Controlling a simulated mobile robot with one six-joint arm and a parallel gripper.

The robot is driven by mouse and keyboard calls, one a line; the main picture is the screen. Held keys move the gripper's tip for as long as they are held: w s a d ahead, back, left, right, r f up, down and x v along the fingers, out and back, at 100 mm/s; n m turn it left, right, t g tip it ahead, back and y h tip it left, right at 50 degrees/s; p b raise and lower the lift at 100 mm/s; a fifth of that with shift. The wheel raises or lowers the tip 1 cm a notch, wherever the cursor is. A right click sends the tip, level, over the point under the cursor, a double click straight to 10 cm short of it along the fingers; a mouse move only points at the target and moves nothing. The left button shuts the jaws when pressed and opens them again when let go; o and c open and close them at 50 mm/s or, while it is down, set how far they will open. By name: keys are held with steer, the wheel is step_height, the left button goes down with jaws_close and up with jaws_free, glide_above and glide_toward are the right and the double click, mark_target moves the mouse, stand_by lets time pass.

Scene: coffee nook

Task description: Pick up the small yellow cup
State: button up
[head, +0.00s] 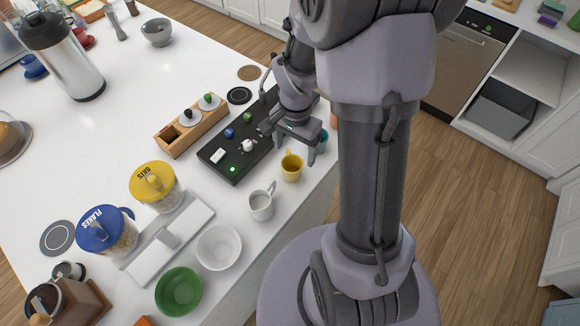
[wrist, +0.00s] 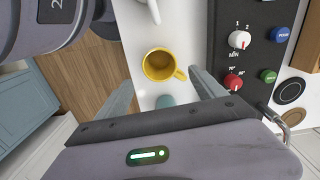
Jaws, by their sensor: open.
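The small yellow cup (head: 291,168) stands upright on the white counter, near its front edge, beside the black control panel (head: 224,170). In the wrist view the yellow cup (wrist: 159,65) is seen from above with its handle to the right, and it looks empty. My gripper (head: 290,150) is open and above the counter, close to the cup. In the wrist view the two fingers of my gripper (wrist: 163,92) reach toward the cup from below, spread apart, and hold nothing. The cup lies just beyond the fingertips.
A white mug (head: 261,206) stands left of the yellow cup. A teal cup (head: 322,140) is partly hidden behind my gripper, and it also shows between the fingers in the wrist view (wrist: 165,101). White (head: 219,248) and green (head: 179,291) bowls stand further forward. The counter's edge runs close by.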

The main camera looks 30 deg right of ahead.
mark_target(293, 162)
steer(key=f, duration=0.2)
steer(key=f+b, duration=0.1)
steer(key=f, duration=0.3)
steer(key=shift+a+b, duration=0.25)
steer(key=shift+b, duration=0.15)
steer(key=shift+r, duration=0.1)
steer(key=c, duration=1.6)
